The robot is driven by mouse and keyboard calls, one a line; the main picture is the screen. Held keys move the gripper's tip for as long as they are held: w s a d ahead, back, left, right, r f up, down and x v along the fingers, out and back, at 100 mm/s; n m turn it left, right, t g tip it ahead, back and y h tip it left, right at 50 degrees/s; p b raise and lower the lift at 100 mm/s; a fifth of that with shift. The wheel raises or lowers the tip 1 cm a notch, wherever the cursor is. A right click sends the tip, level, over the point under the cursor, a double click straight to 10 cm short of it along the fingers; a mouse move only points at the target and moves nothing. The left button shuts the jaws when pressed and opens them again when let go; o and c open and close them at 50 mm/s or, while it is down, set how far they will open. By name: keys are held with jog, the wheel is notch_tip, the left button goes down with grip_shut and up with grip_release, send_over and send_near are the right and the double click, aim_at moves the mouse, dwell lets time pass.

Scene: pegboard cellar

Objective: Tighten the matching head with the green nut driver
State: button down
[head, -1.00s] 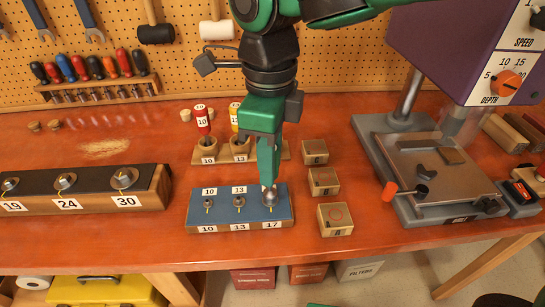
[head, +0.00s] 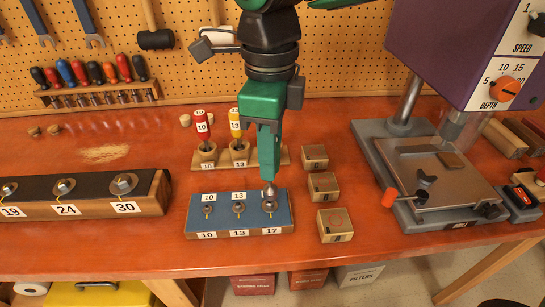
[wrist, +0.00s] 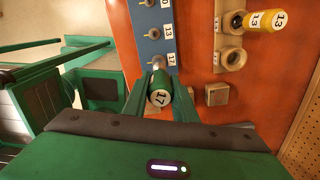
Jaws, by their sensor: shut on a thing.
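My gripper (head: 268,165) is shut on the green nut driver, whose cap marked 17 (wrist: 159,97) shows between the fingers in the wrist view. The driver stands about upright, its metal socket (head: 270,194) pointing down at the 17 place of the blue block (head: 222,222). The head at 17 is hidden by the socket, so I cannot tell how far the socket sits over it. The 10 head (head: 208,211) and the 13 head (head: 239,208) are uncovered on the block, each with a yellow mark near it.
Behind the block, a wooden rack (head: 222,163) holds a red driver (head: 202,127) and a yellow driver (head: 235,124). Several small wooden boxes (head: 335,224) stand close on the right. A long dark-topped block (head: 95,208) with bigger heads lies left. A drill press (head: 450,187) stands further right.

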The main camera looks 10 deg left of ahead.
jog(key=shift+r, duration=2.25)
jog(key=c, duration=2.4)
grip_release()
grip_shut()
